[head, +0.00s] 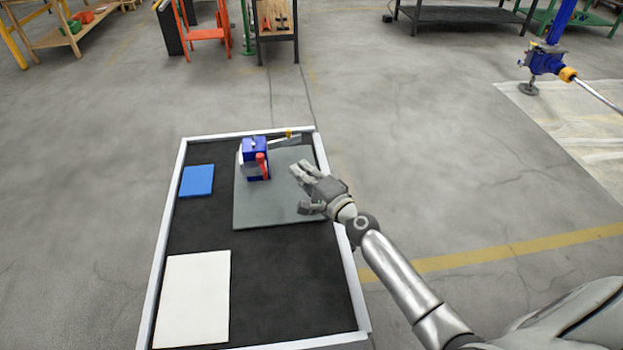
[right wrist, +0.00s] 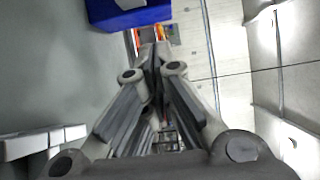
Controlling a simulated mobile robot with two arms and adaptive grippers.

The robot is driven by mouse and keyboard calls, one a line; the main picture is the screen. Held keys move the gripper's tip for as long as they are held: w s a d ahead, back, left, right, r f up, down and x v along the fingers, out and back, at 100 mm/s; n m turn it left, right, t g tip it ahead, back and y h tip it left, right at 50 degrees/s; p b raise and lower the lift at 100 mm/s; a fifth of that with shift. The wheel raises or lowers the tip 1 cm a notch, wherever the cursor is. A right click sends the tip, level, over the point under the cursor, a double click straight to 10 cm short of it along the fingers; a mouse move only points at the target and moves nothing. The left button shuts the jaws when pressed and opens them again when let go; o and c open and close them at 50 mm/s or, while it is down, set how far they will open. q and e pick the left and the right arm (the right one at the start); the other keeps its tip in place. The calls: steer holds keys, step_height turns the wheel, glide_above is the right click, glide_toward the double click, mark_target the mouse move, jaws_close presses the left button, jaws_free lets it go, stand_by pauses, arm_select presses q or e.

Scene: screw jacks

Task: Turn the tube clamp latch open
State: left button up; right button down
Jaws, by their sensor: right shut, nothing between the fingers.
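The tube clamp (head: 254,148) is a blue block standing on a grey plate (head: 270,213) in the far part of the table. Its red latch (head: 262,166) is on the side facing me and stands roughly upright, slightly tilted. A metal piece with a yellow part (head: 287,138) reaches right from the clamp. My right gripper (head: 297,171) is just right of the clamp, apart from the latch, shut and empty. In the right wrist view the shut fingers (right wrist: 155,56) are below a blue part of the clamp (right wrist: 128,13). My left gripper is out of view.
The black-topped table (head: 195,228) has a raised light rim. A blue pad (head: 197,181) lies left of the plate and a white sheet (head: 195,299) lies at the near left. The black surface between them is clear. Work stands are far behind on the floor.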

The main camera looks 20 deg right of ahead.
mark_target(262, 166)
steer(key=x, duration=0.3)
steer(key=shift+w, duration=0.1)
steer(key=a, duration=0.2)
steer(key=shift+a+r+p, duration=0.1)
steer(key=shift+a+p, duration=0.25)
steer(key=shift+p, duration=0.05)
steer(key=shift+a, duration=0.6)
steer(key=shift+s+a+m+h+p, duration=0.25)
steer(key=shift+a+m+h+p, duration=0.6)
steer(key=shift+h, duration=0.25)
steer(key=shift+s+a+m+h, duration=0.2)
steer(key=shift+m+h, duration=0.25)
steer(key=shift+h, duration=0.35)
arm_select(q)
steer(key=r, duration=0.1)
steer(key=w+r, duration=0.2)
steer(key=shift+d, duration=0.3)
arm_select(e)
steer(key=shift+h, duration=0.3)
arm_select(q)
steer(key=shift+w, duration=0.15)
